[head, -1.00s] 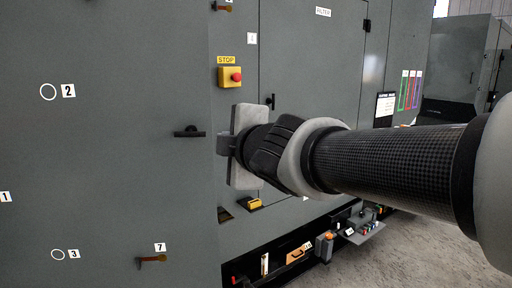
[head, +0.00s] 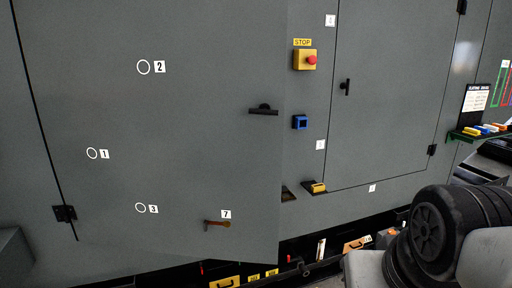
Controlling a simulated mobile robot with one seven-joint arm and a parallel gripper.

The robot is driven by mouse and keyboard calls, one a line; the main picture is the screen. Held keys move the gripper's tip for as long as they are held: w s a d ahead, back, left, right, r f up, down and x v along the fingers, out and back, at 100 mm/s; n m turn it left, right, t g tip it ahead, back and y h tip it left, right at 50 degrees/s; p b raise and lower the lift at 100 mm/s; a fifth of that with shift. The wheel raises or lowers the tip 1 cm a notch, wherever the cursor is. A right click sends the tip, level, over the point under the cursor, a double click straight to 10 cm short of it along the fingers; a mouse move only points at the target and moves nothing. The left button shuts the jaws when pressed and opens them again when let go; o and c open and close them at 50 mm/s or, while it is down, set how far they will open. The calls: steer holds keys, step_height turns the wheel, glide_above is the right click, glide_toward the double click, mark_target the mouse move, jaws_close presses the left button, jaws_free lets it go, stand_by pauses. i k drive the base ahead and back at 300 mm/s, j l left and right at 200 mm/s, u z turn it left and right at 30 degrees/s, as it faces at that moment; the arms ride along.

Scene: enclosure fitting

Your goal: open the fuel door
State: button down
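A large grey door (head: 190,110) fills the left of the head view, with a dark handle (head: 264,111) near its right edge and a hinge (head: 64,213) at lower left. A second, narrower grey door (head: 395,100) to the right has a dark handle (head: 345,87) and hinges on its right side. No readable label shows which one is the fuel door. Only thick dark and grey links of my arm show at the lower right; my gripper is out of view.
Between the doors are a red stop button (head: 311,60) on a yellow box and a blue square fitting (head: 300,122). An orange-brown lever (head: 217,224) sticks out beside number 7. A small shelf (head: 465,135) with coloured items projects at right.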

mark_target(183, 140)
steer(key=i+l+u, duration=0.1)
steer(key=i+u, duration=0.15)
steer(key=u, duration=0.15)
steer(key=i+l+u, duration=0.15)
steer(key=u, duration=0.25)
steer(key=i+l+u, duration=0.25)
steer(key=u, duration=0.15)
steer(key=i+l+u, duration=0.1)
steer(key=l, duration=0.25)
steer(key=i+l+u, duration=0.1)
steer(key=i+l, duration=0.15)
steer(key=l, duration=0.15)
steer(key=i+l+u, duration=0.1)
steer(key=l, duration=0.75)
steer(key=i, duration=0.25)
